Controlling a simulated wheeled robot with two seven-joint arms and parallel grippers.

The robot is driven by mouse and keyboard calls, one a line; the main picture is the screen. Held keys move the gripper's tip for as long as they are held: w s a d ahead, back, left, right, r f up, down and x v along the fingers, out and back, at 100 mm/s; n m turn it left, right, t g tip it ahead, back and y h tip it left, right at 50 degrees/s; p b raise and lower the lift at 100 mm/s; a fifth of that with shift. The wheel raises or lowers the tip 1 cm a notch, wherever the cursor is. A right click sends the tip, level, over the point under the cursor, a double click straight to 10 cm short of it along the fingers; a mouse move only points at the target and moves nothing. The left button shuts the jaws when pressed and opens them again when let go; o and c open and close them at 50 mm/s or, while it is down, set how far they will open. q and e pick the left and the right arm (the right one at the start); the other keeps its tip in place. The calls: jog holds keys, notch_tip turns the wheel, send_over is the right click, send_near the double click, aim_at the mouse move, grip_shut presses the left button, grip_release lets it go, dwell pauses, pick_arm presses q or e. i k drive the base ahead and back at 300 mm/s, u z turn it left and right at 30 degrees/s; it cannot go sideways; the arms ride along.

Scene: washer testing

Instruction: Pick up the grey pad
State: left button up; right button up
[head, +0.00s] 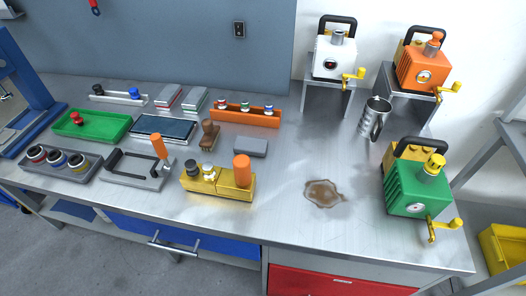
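A small grey pad (251,147), a flat rounded block, lies on the metal workbench (285,220) near its middle. It sits just in front of the orange rack (245,117) and to the right of a brown stamp-like object (209,135). Nothing covers it. Neither of my grippers is in the head view.
A brown puddle (323,193) lies on the bench right of the pad. A yellow block with knobs (217,181) stands in front of the pad. A steel mug (374,119) and a green crank machine (413,190) stand to the right. Bare bench lies between pad and mug.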

aim_at(244, 146)
jog(key=k, duration=0.5)
jog(key=u, duration=1.75)
jog(key=i, duration=1.25)
jog(key=z, duration=2.3)
